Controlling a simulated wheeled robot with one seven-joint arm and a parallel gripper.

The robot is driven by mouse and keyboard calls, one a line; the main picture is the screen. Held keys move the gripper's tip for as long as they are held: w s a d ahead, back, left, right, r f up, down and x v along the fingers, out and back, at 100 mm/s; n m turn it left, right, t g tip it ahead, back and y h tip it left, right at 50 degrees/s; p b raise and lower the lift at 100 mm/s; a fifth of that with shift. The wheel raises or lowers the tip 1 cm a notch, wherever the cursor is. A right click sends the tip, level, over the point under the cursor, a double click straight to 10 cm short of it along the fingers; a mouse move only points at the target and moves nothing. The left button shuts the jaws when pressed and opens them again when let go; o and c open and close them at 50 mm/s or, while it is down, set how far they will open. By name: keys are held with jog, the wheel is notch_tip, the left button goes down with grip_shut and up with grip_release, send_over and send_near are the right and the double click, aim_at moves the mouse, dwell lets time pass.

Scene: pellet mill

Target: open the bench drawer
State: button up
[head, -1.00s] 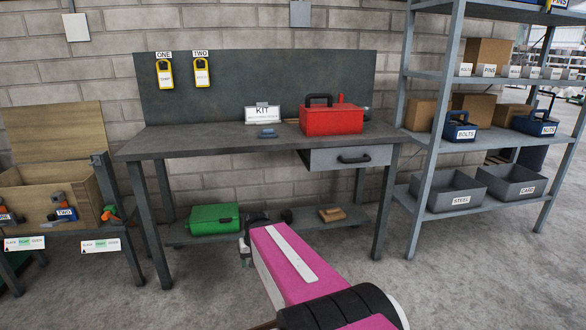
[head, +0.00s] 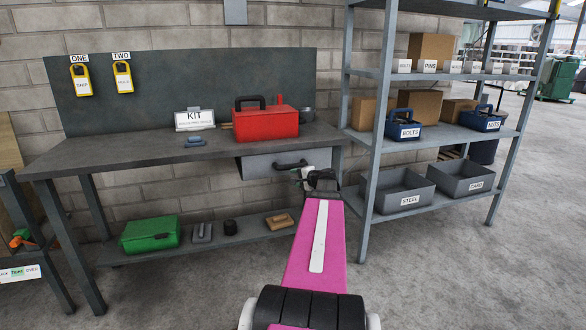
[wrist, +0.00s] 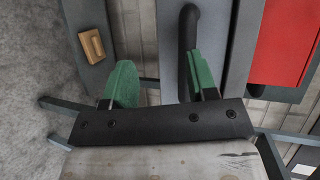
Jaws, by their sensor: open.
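The bench drawer (head: 262,168) is a grey box under the right end of the workbench (head: 130,158), and it looks shut. Its black bar handle (head: 290,164) runs across its front. The handle also shows in the wrist view (wrist: 187,35), lying upright in the picture. My gripper (head: 304,178) is open and empty in front of the drawer, close to the handle's right end. In the wrist view my gripper (wrist: 160,72) has its green fingers apart. The handle lies towards the right finger, partly overlapped by it. I cannot tell whether they touch.
A red toolbox (head: 268,124) stands on the bench above the drawer. A green case (head: 150,234) and a wooden block (head: 279,221) lie on the lower shelf. A metal rack (head: 372,150) with bins stands close on the right. The floor in front is clear.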

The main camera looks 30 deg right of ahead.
aim_at(293, 166)
jog(key=s+d+r+m+t+h, duration=0.1)
jog(key=d+r+m+t, duration=0.15)
jog(key=d, duration=0.35)
jog(key=shift+n+g, duration=0.35)
jog(key=shift+g, duration=0.1)
jog(key=x, duration=1)
jog(key=shift+w+a, duration=0.25)
jog(key=shift+w, duration=0.05)
jog(key=shift+c, duration=0.4)
grip_shut()
